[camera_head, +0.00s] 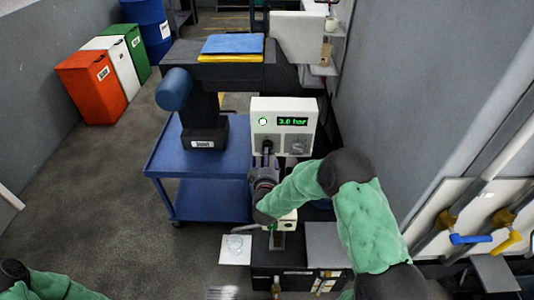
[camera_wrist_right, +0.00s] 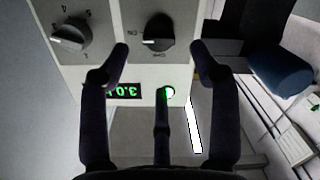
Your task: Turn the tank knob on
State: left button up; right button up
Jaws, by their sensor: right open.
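A white control panel (camera_head: 284,108) carries two black knobs below a green lamp and a "3.0 bar" display. In the wrist view, the knob with ON/OFF marks (camera_wrist_right: 158,30) is in line with the gap between my right gripper's fingertips (camera_wrist_right: 160,52). The fingers are spread and no grip on it shows. The numbered knob (camera_wrist_right: 70,34) is left of the fingers. In the head view my right gripper (camera_head: 267,158) is in front of the panel's left knob and partly hides it; the other knob (camera_head: 298,146) is to the right.
The green lamp (camera_wrist_right: 168,92) is lit. A blue cart (camera_head: 205,190) and a dark machine arm (camera_head: 203,105) stand left of the panel. A grey wall (camera_head: 430,90) with pipes and coloured valve handles (camera_head: 470,239) is to the right. Bins (camera_head: 92,88) stand far left; the floor before them is clear.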

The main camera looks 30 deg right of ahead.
jog(key=v, duration=0.5)
jog(key=shift+s+a, duration=0.2)
jog(key=shift+s, duration=0.15)
